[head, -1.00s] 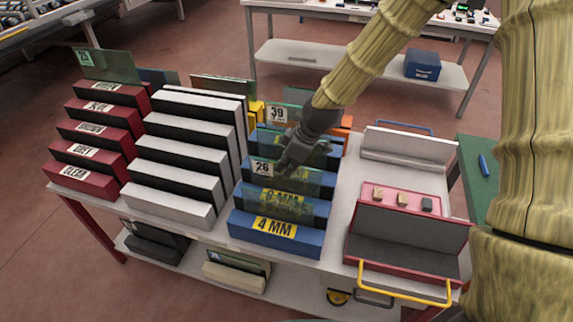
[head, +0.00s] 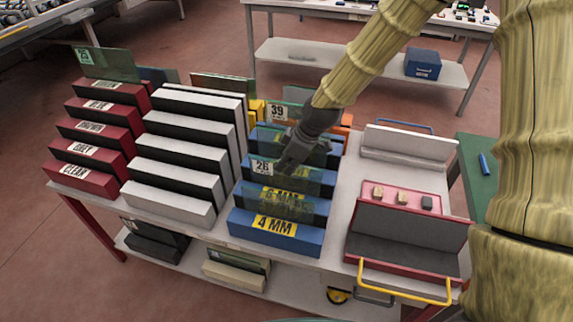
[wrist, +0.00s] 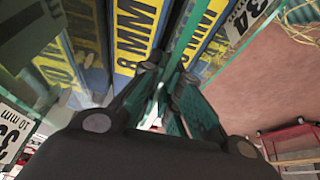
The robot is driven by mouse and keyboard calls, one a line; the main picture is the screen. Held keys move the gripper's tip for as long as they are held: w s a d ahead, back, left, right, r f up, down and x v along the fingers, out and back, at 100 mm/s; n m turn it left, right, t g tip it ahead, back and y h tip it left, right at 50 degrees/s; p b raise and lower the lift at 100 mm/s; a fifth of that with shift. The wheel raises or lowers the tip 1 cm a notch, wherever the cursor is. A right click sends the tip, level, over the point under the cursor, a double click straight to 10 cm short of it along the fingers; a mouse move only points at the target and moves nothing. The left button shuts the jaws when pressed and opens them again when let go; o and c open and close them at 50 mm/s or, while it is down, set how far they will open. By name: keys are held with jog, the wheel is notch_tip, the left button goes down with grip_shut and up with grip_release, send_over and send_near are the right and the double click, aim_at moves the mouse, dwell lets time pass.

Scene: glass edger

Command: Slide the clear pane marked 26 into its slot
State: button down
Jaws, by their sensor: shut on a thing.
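The clear pane marked 26 (head: 296,178) stands roughly upright among the blue racks in the head view, its white label at its upper left corner. My gripper (head: 284,164) is shut on its top edge. The blue block labelled 4 MM (head: 245,229) is nearest. I cannot tell whether the pane's lower edge is in a slot.
A pane marked 39 (head: 277,112) stands farther back. White racks (head: 172,205) and red racks (head: 88,184) stand to the left, with a pane marked 23 (head: 118,66) at the rear. A red-edged tray with a yellow handle (head: 405,292) lies to the right.

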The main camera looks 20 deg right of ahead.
jog(key=shift+f, duration=0.1)
jog(key=c, duration=1.6)
grip_release()
jog(key=shift+o, duration=0.2)
jog(key=shift+f, duration=0.1)
jog(key=v, duration=1.2)
